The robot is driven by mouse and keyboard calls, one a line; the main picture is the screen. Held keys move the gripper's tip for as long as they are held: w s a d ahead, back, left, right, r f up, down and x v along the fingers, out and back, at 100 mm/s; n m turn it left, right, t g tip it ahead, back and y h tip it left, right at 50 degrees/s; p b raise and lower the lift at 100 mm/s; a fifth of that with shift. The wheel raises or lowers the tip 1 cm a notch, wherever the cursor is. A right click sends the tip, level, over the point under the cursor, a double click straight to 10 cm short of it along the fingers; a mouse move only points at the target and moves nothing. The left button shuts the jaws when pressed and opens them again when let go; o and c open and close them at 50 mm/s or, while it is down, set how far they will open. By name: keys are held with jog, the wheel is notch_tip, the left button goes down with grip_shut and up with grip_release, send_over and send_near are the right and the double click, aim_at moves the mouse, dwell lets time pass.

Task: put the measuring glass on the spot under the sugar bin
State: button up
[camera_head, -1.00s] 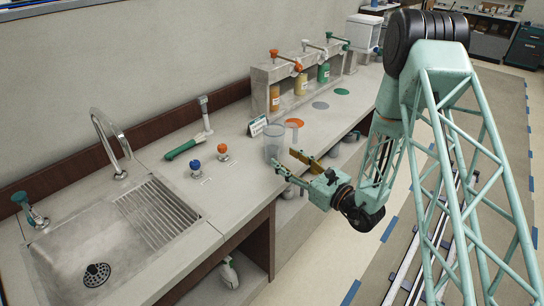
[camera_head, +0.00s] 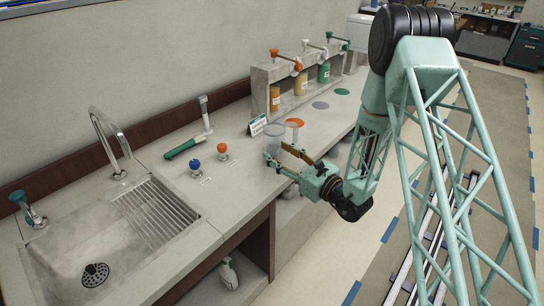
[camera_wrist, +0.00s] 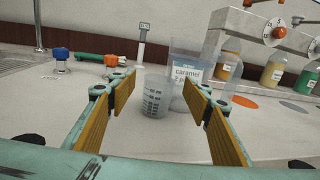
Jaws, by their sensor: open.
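The measuring glass (camera_wrist: 157,97) is a small clear cup with dark graduation marks. It stands upright on the counter, between and beyond the fingertips in the wrist view. A taller clear vessel (camera_wrist: 187,50) stands close behind it and to its right. Two clear vessels also show in the head view, and I cannot surely tell which is the glass. My gripper (camera_head: 279,153) is open and low over the counter's front edge; its fingers also show in the wrist view (camera_wrist: 158,103). A white bin (camera_head: 359,27), possibly the sugar bin, stands at the back, partly behind my arm. Its spot is hidden.
A small sign (camera_head: 257,125) stands behind the vessels. The dispenser rack (camera_head: 258,82) holds pump bottles, with orange (camera_head: 294,122), grey (camera_head: 320,105) and green (camera_head: 342,91) spots in front. Two knobs, a green-handled tool (camera_head: 181,149) and a sink (camera_head: 95,245) lie left.

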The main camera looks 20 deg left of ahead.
aim_at(276, 150)
jog(key=shift+w+a, duration=0.3)
jog(key=shift+a, duration=0.2)
jog(key=c, duration=0.9)
jog(key=shift+r+p, duration=0.45)
jog(key=shift+r, duration=1.3)
jog(key=s+d, duration=0.3)
jog(key=s, duration=0.1)
jog(key=s+d+r+p, duration=0.1)
jog(key=s+d, duration=0.6)
jog(key=s, duration=0.1)
jog(key=shift+d+r+p, duration=0.25)
jog(key=shift+p, duration=0.05)
